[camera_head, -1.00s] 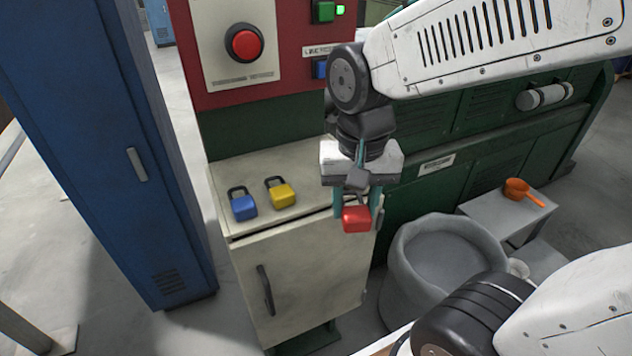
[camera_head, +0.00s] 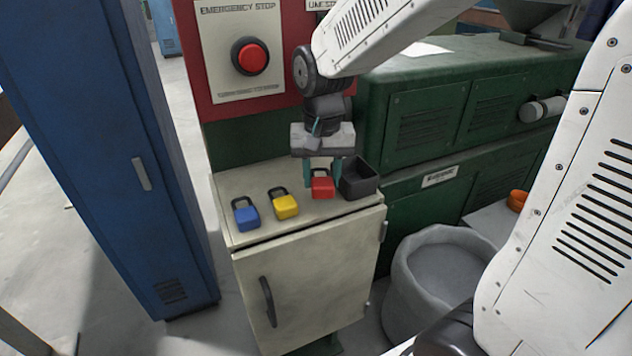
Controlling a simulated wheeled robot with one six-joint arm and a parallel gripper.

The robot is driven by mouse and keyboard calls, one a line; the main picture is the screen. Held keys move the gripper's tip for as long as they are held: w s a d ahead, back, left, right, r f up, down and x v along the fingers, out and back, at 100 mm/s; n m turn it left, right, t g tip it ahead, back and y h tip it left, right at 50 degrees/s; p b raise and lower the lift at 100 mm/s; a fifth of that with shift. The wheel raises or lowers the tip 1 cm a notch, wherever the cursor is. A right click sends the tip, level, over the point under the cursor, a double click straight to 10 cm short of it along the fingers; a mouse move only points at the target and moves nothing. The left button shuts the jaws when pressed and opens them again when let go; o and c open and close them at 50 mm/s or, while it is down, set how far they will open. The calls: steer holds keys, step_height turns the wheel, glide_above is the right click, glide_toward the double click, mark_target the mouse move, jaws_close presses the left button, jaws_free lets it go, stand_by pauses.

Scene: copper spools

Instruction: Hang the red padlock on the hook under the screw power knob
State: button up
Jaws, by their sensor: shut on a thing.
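The red padlock (camera_head: 322,187) is between the fingers of my gripper (camera_head: 322,176), which is shut on it over the cabinet top. It looks upright; whether it touches the cabinet top I cannot tell. The red control panel (camera_head: 190,62) stands behind, with a large red emergency stop button (camera_head: 251,57) on a cream plate. My arm covers the panel's right part. The screw power knob and the hook under it cannot be made out.
A dark open box (camera_head: 362,184) is close on the right. A grey bin (camera_head: 400,275) and a blue locker (camera_head: 100,130) flank the cabinet.

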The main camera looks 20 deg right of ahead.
mark_target(317, 180)
steer(key=shift+w, duration=0.55)
steer(key=f, duration=0.1)
steer(key=w+f, duration=0.1)
steer(key=shift+f, duration=0.4)
steer(key=shift+w+f, duration=0.1)
steer(key=shift+f, duration=0.15)
steer(key=shift+f, duration=0.3)
steer(key=o, duration=1)
steer(key=shift+o, duration=0.2)
steer(key=shift+r, duration=0.15)
